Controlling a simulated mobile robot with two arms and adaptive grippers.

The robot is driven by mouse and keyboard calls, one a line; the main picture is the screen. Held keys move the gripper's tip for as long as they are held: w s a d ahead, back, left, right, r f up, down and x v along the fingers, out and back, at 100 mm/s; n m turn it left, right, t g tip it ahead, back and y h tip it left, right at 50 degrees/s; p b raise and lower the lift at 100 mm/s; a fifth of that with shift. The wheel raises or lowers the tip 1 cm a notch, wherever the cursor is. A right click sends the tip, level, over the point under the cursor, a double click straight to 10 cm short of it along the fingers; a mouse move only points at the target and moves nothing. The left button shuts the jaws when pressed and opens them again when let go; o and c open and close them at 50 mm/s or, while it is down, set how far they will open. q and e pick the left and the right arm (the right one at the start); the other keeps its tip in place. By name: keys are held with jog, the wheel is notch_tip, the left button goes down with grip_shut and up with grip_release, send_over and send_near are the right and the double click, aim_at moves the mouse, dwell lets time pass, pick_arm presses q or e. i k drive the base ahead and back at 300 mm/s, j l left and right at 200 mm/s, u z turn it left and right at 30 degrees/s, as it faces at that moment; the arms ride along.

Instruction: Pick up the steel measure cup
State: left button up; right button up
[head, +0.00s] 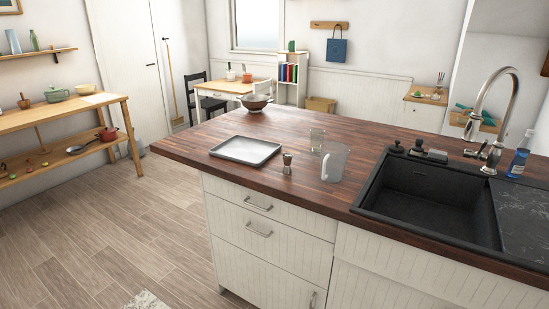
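A small steel cup with a narrow waist, which looks like the steel measure cup (287,164), stands upright on the dark wood countertop (315,192), near its front edge. It is left of a clear glass jug (335,163) with a handle, and a small gap shows between them. Neither of my grippers is in the head view, so I cannot see how they stand.
A grey tray (245,150) lies left of the steel cup. A clear glass (317,138) stands behind the jug, and a bowl (256,103) sits at the far edge. A black sink (425,195) with a tall faucet (500,110) is on the right.

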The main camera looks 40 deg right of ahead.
aim_at(287, 163)
jog(key=i+z, duration=0.45)
jog(key=i+j+z, duration=0.35)
jog(key=i+z, duration=0.15)
